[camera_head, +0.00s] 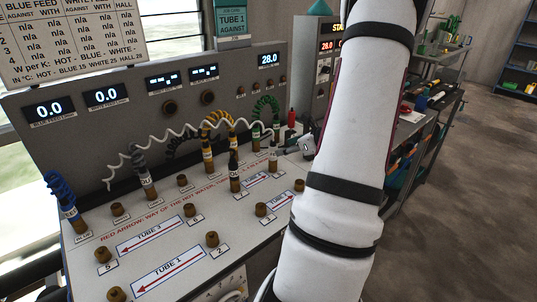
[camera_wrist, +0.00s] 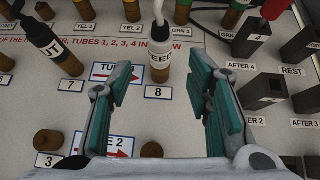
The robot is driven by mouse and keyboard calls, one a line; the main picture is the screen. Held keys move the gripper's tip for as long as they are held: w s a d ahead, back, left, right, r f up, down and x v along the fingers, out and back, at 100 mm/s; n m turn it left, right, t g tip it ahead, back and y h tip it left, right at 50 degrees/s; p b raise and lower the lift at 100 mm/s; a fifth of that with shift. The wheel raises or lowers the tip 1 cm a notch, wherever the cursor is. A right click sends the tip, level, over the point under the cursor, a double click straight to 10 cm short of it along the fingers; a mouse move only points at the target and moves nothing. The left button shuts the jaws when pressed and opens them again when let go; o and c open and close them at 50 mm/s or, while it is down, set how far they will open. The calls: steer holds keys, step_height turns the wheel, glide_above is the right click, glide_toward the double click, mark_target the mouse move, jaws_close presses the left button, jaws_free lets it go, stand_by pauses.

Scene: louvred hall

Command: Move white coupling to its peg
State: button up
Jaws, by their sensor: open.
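The white coupling (camera_wrist: 160,50) stands upright on the brown peg by the number 8 label, with a white hose rising from its top. In the head view the white coupling (camera_head: 272,155) stands at the board's right, on the end of the long white coiled hose. My gripper (camera_wrist: 160,100) is open, with its green-padded fingers apart. The coupling lies beyond the fingertips, in line with the gap, with nothing between the pads. In the head view my gripper (camera_head: 304,146) is small and partly hidden by my arm, just right of the coupling.
A black coupling (camera_wrist: 42,38) stands left, near label 7. Bare brown pegs (camera_wrist: 152,150) stand nearer. Dark square sockets (camera_wrist: 262,90) and a red piece (camera_wrist: 272,9) are at the right. Blue (camera_head: 70,208), yellow and green hoses stand on the board in the head view.

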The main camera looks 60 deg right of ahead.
mark_target(273, 155)
steer(key=shift+b+x, duration=2.2)
steer(key=shift+x, duration=1.9)
jaws_close()
